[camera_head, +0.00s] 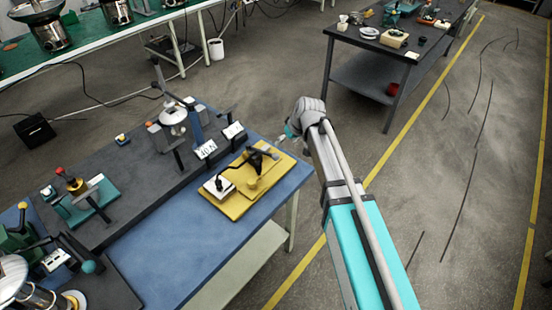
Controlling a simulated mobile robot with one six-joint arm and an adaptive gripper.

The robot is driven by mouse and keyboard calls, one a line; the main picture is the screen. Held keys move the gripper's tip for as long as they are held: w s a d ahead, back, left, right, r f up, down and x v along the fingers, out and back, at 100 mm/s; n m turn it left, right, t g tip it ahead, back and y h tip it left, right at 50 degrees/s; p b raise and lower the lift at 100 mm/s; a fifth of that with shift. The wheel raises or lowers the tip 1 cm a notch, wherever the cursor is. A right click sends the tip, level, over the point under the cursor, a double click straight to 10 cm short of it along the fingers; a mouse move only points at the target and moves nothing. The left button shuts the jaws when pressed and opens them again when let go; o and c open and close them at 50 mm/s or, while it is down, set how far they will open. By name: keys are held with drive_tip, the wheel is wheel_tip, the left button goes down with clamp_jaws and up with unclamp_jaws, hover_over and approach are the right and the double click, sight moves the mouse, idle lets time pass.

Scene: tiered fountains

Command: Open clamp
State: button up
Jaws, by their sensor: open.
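A yellow board (238,209) lies at the right end of the blue bench. A dark clamp (257,162) with a lever-like arm stands on it. The clamp is small in view, and I cannot tell whether it is open or closed. A white block with a black knob (217,186) sits on the board's left part. My gripper (285,137) is at the end of my arm, just up and right of the clamp near the bench's right edge. It is open and appears apart from the clamp. Its fingertips are small, and no held object shows.
The blue bench (160,260) has bare room in front of the board. A dark raised shelf (125,205) behind carries several devices and white number cards. A grey table (360,85) with tools stands at upper right. A white bucket (216,49) stands on the floor. Yellow floor lines run at right.

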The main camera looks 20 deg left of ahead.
sight(277, 155)
drive_tip(key=shift+b+x, duration=5.45)
drive_tip(key=shift+x, duration=0.8)
clamp_jaws()
